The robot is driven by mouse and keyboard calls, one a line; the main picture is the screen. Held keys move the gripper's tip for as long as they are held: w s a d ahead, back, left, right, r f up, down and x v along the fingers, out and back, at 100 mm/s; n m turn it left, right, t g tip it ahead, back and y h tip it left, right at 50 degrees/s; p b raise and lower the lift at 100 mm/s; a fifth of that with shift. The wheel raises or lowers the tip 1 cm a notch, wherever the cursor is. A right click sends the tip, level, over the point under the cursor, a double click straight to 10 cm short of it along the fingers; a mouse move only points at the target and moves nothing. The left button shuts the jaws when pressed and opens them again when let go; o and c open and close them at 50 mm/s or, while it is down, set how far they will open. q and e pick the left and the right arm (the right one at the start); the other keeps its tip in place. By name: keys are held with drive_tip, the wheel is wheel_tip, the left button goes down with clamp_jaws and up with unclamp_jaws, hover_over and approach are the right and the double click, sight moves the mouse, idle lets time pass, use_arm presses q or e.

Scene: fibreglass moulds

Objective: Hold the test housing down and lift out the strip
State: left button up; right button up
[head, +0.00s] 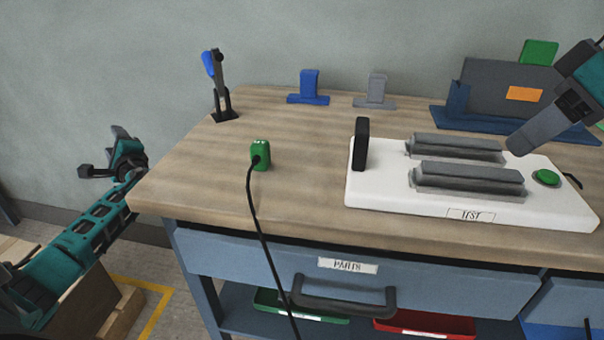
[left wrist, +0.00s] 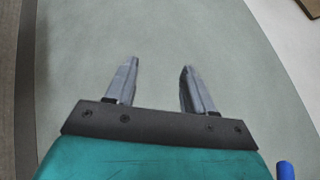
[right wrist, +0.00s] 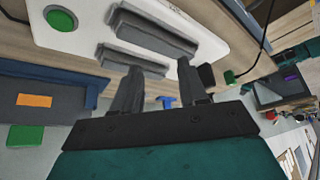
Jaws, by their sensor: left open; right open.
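The white test housing (head: 370,188), labelled TEST, lies flat on the right of the bench. It bears two parallel long grey blocks (head: 467,178), a black upright plate (head: 361,145) at its left end and a green button (head: 546,177) at its right. I cannot make out a separate strip. My right gripper (head: 517,145) is open above the back right of the housing; the right wrist view shows its fingers (right wrist: 160,64) apart and empty before the grey blocks. My left gripper (head: 102,152) is open, off the bench's left end; its fingers (left wrist: 157,68) are empty.
A green plug (head: 260,155) with a black cable stands mid-bench. A blue-handled toggle clamp (head: 219,85) and blue (head: 309,88) and grey (head: 376,90) stands are behind. A dark blue fixture (head: 480,85) stands at the back right. The bench's front left is clear.

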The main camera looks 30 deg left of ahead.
use_arm(q)
drive_tip(key=w+d+r+t+y, duration=0.1)
drive_tip(key=w+r+t+y, duration=0.1)
drive_tip(key=r, duration=1.1)
drive_tip(key=w+r+t+y, duration=0.1)
drive_tip(key=w+r+t, duration=0.1)
drive_tip(key=r, duration=1.1)
drive_tip(key=s+d+r+t+y, duration=0.2)
drive_tip(key=d+r+t+y, duration=0.1)
drive_tip(key=d+r, duration=0.7)
drive_tip(key=m+t+h, duration=0.4)
drive_tip(key=m+h, duration=1.4)
drive_tip(key=m, duration=0.4)
approach(362, 131)
drive_tip(key=x, duration=0.8)
drive_tip(key=f+x, duration=0.1)
drive_tip(key=x, duration=0.3)
drive_tip(key=shift+w, duration=0.15)
